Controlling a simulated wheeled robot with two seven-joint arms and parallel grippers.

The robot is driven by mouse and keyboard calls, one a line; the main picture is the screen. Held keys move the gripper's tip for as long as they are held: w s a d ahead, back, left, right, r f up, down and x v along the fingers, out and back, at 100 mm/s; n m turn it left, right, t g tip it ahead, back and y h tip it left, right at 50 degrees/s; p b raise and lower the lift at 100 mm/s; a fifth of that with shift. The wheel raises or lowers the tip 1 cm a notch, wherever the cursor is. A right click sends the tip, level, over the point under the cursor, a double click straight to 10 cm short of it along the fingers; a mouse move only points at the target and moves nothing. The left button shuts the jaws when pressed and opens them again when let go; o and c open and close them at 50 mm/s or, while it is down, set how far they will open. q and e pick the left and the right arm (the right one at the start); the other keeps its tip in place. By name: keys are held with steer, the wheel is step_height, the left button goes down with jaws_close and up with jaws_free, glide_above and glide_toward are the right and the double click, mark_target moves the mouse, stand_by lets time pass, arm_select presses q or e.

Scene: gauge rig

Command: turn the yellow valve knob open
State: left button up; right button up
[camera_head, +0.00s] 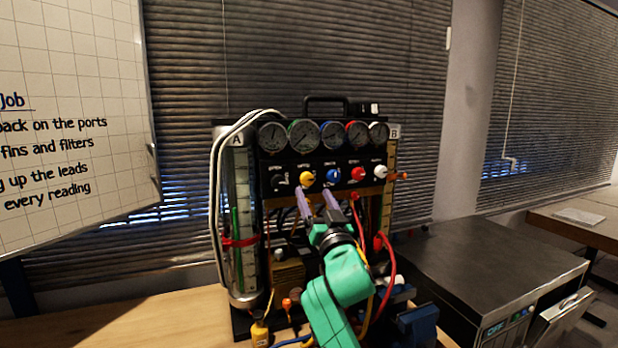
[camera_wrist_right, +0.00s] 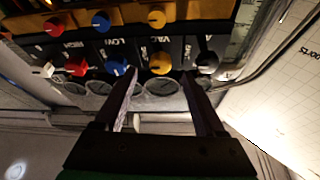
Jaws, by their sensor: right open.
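The yellow valve knob (camera_head: 306,178) sits on the front of the black gauge panel, between a black knob and a blue knob. In the right wrist view the yellow knob (camera_wrist_right: 160,63) appears between my finger tips in the picture, touching neither finger visibly. My right gripper (camera_head: 317,199) is open and empty, just below the yellow and blue knobs in the head view. Its two fingers also show in the right wrist view (camera_wrist_right: 160,75), spread apart and pointing at the panel. How far the tips are from the knob is hard to tell. My left gripper is not in view.
A blue knob (camera_head: 334,175), red knob (camera_head: 357,173), white knob (camera_head: 380,171) and black knob (camera_head: 280,180) share the row. Several gauges (camera_head: 304,135) sit above. Hoses and a red cable (camera_head: 389,265) hang below. A dark cabinet (camera_head: 480,265) stands right.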

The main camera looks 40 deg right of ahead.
mark_target(308, 182)
steer(key=p+x, duration=0.1)
steer(key=x, duration=0.3)
steer(key=shift+w+r, duration=0.15)
steer(key=shift+r, duration=0.1)
steer(key=shift+w, duration=0.1)
steer(key=shift+f, duration=0.1)
jaws_close()
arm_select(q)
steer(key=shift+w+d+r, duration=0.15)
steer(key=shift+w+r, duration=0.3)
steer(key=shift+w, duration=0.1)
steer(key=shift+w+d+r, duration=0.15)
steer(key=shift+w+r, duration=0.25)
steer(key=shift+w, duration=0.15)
